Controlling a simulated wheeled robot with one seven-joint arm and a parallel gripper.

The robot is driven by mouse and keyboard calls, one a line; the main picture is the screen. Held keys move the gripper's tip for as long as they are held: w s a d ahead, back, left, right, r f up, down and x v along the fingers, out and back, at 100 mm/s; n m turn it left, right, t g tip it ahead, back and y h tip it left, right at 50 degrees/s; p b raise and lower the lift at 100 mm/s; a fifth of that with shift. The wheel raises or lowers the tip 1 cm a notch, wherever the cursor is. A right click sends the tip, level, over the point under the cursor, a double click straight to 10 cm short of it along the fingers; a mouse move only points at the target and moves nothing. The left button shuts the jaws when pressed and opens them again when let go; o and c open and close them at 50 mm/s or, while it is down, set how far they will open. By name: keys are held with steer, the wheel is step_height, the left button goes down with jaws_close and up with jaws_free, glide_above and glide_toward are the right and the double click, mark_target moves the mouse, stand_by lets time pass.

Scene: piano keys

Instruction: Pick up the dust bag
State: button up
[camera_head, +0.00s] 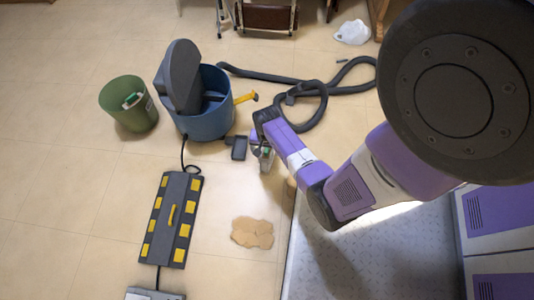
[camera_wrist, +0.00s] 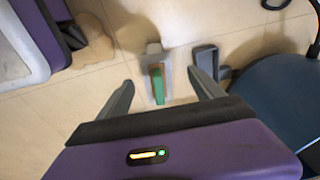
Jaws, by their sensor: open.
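A small pale grey-white item with a green strip, which looks like the dust bag (camera_wrist: 155,65), stands or lies on the floor in the wrist view. It also shows in the head view (camera_head: 267,160), just below my gripper (camera_head: 262,147) and partly hidden by it. In the wrist view my gripper (camera_wrist: 161,84) is open, with one finger on each side of the item's near green end. I see gaps between the item and both fingers. Whether the fingers are down at its height I cannot tell.
A dark nozzle piece (camera_wrist: 206,68) lies just right of the item. The blue vacuum tub (camera_head: 207,118) with raised lid and a black hose (camera_head: 318,100) are close by. A green bin (camera_head: 128,105), tan patch (camera_head: 252,233) and yellow-black ramp (camera_head: 172,220) lie around. Floor between them is clear.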

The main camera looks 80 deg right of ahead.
steer(key=d, duration=0.1)
steer(key=d+f+m+b, duration=0.1)
steer(key=d+f+y, duration=0.1)
steer(key=shift+s+m+g, duration=0.25)
steer(key=shift+m+g, duration=0.05)
step_height(320, 180, down, 7)
steer(key=b, duration=0.5)
steer(key=shift+f+b, duration=0.2)
steer(key=shift+b, duration=0.2)
jaws_close()
